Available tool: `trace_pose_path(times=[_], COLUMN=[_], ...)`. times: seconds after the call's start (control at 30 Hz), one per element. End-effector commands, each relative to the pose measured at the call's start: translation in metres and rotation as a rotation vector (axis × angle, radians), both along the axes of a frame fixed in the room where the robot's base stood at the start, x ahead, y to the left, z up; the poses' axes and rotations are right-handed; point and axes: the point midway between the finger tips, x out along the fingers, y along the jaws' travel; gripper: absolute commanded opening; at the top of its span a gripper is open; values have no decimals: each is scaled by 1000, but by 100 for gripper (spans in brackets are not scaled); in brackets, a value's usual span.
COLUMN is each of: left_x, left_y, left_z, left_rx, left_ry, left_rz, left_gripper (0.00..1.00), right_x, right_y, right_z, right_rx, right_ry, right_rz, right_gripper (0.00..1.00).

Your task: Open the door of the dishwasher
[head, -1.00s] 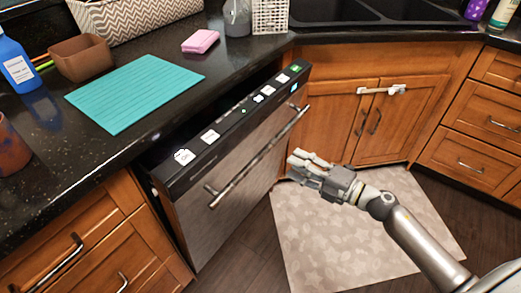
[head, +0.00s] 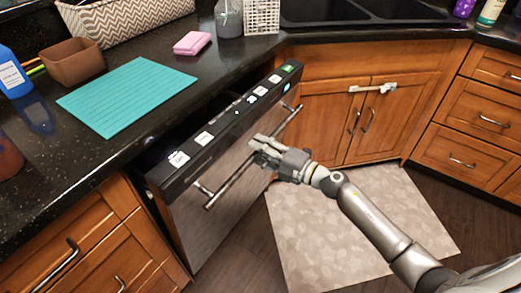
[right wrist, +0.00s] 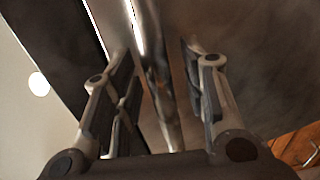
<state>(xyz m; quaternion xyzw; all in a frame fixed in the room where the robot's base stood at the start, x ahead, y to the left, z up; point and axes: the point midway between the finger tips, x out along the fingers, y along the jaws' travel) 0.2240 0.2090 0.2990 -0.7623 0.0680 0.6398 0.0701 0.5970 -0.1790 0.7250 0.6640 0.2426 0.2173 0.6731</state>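The dishwasher door (head: 200,222) has a steel front and a dark control strip along its top edge. It stands slightly ajar, with a dark gap below the counter. Its long bar handle (head: 225,187) runs across the front. My right gripper (head: 259,149) is at the middle of this handle. In the right wrist view, the handle (right wrist: 155,70) runs between the two open fingers (right wrist: 160,58), with a gap visible on both sides. Part of the handle is hidden behind the gripper in the head view. My left gripper is not in view.
A teal mat (head: 125,95), a brown box (head: 72,62) and a pink sponge (head: 192,43) lie on the black counter (head: 75,160). Wooden cabinets (head: 335,110) stand right of the dishwasher. A patterned rug (head: 350,225) covers the clear floor in front.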

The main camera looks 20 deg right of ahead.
Motion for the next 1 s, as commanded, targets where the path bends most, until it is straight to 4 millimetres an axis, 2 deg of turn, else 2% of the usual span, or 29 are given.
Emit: trace_pose_path(times=[0.17,0.5,1.0], left_x=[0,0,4], left_y=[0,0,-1], left_z=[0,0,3], left_rx=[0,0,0], left_ry=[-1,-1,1], left_rz=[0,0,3], left_gripper=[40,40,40], right_x=[0,0,-1], right_y=[0,0,-2], right_z=[0,0,-3], right_rx=[1,1,3], right_ry=[1,1,-3], right_rz=[0,0,0], right_gripper=[40,0,0])
